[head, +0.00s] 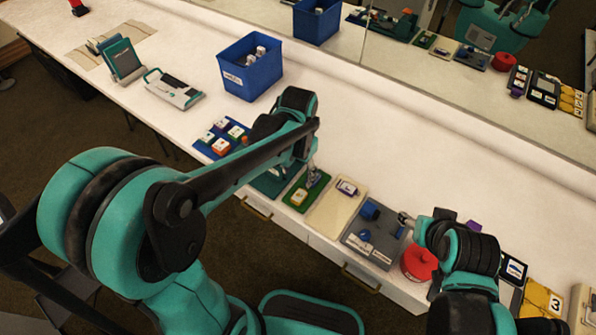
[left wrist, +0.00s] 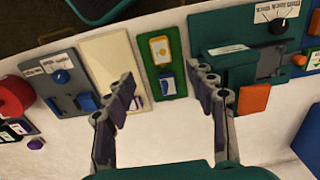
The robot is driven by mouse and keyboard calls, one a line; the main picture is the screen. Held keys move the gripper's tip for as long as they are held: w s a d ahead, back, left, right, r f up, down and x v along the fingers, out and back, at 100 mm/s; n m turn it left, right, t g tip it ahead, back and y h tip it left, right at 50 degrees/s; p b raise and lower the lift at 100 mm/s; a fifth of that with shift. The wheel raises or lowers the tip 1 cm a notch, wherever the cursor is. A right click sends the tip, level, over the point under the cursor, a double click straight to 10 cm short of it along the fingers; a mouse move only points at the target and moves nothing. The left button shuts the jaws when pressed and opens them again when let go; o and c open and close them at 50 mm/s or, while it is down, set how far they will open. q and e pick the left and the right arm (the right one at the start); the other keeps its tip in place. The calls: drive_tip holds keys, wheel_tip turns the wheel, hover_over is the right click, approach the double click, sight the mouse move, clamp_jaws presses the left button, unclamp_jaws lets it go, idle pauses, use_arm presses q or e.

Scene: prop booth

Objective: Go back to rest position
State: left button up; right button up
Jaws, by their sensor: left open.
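My left gripper (left wrist: 165,100) is open and empty in the left wrist view, with its fingers spread over the white table. A green board (left wrist: 178,38) with an orange and white piece lies just beyond its fingertips. In the head view the left gripper (head: 313,175) hangs above the same green board (head: 300,206). My right gripper (head: 404,219) is small and partly hidden by its own arm in the head view, near the grey board, and its jaws are unclear.
A blue bin (head: 250,80) stands at the back. A cream board (head: 330,219), a grey board (head: 357,243) and a red round container (head: 420,261) line the front edge. A mirror (head: 480,80) runs along the back. The table's middle is clear.

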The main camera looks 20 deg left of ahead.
idle(0.4)
use_arm(q)
drive_tip(key=s+a+r+n+t, duration=0.4)
drive_tip(key=s+r+t, duration=0.2)
drive_tip(key=s, duration=0.3)
drive_tip(key=shift+s+a+r+t, duration=0.25)
drive_tip(key=shift+s+r+t, duration=0.1)
drive_tip(key=shift+t, duration=0.15)
idle(0.5)
